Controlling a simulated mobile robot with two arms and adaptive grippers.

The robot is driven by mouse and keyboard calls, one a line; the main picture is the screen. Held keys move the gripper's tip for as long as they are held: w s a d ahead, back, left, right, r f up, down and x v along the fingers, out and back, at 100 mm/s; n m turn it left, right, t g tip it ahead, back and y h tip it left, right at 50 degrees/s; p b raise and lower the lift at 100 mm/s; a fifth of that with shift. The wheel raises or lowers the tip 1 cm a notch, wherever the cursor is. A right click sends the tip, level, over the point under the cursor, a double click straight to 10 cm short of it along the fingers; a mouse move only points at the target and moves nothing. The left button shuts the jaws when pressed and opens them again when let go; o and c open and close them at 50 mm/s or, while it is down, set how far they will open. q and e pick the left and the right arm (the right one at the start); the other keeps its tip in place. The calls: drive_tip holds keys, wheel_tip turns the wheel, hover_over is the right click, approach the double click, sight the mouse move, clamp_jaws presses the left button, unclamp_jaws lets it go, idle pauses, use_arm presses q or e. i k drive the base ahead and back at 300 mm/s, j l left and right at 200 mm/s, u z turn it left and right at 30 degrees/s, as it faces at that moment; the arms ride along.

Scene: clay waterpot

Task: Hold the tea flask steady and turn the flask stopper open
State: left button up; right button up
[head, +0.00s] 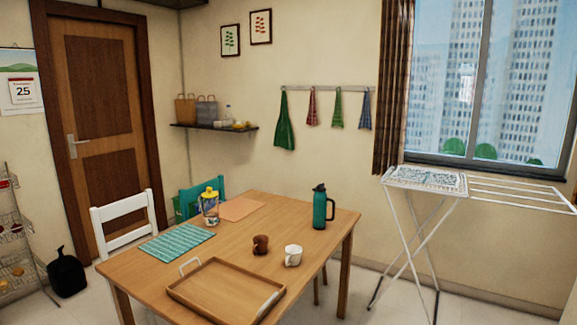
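The tea flask (320,210) stands upright on the wooden table near its far right corner. It has a teal body with a dark handle on its right side. The dark flask stopper (320,188) sits on top of the flask; from here I cannot tell how far it is turned. Neither of my grippers is in the head view, and nothing touches the flask.
On the table (232,240) are a wooden tray (215,290), a brown cup (261,244), a white mug (293,255), a yellow-lidded jar (210,207) and a teal mat (178,243). A white chair (124,215) stands left; a drying rack (415,230) stands right.

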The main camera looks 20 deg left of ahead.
sight(320, 188)
drive_tip(key=i+l+u, duration=0.1)
drive_tip(key=i+u, duration=0.25)
drive_tip(key=u, duration=0.15)
drive_tip(key=i+l+u, duration=0.3)
drive_tip(key=u, duration=0.15)
drive_tip(key=i, duration=0.05)
